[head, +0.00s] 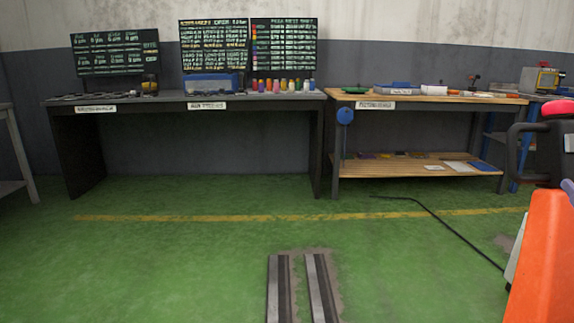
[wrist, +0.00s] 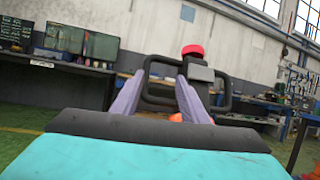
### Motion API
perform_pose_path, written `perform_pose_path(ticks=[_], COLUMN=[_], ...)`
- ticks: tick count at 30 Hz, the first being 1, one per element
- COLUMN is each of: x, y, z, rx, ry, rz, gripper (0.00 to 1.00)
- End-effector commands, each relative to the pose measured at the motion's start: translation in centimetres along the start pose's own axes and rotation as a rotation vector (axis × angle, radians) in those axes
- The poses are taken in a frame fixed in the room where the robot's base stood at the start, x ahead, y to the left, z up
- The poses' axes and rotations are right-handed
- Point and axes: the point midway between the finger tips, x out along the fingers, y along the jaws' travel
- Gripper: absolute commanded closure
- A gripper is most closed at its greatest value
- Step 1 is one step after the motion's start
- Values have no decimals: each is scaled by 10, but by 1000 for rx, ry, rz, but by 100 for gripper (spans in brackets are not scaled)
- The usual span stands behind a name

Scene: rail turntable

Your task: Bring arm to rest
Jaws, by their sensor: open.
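My gripper (wrist: 160,80) shows in the wrist view, with two pale purple fingers spread apart beyond a black and teal body. It is open and I see nothing held. A black looped handle with a red cap (wrist: 193,50) and a grey box appears beyond the fingers, partly hidden by them. I cannot tell how far it is from the fingertips.
An orange machine (head: 545,255) with a black handle and red top stands close at the right. Two metal rails (head: 281,285) lie in the green floor. A dark bench (head: 140,103) and a wooden workbench (head: 395,170) line the wall. A black cable (head: 440,218) crosses the floor.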

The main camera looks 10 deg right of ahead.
Motion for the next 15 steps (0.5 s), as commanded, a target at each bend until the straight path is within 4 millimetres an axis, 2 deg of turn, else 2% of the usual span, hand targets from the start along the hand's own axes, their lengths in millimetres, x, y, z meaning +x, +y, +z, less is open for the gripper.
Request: perform_pose_path(ticks=[6,15], x=[15,43], y=[12,39], z=[6,-3], rx=[13,62], ry=[1,16], rz=[23,74], gripper=[60,60])
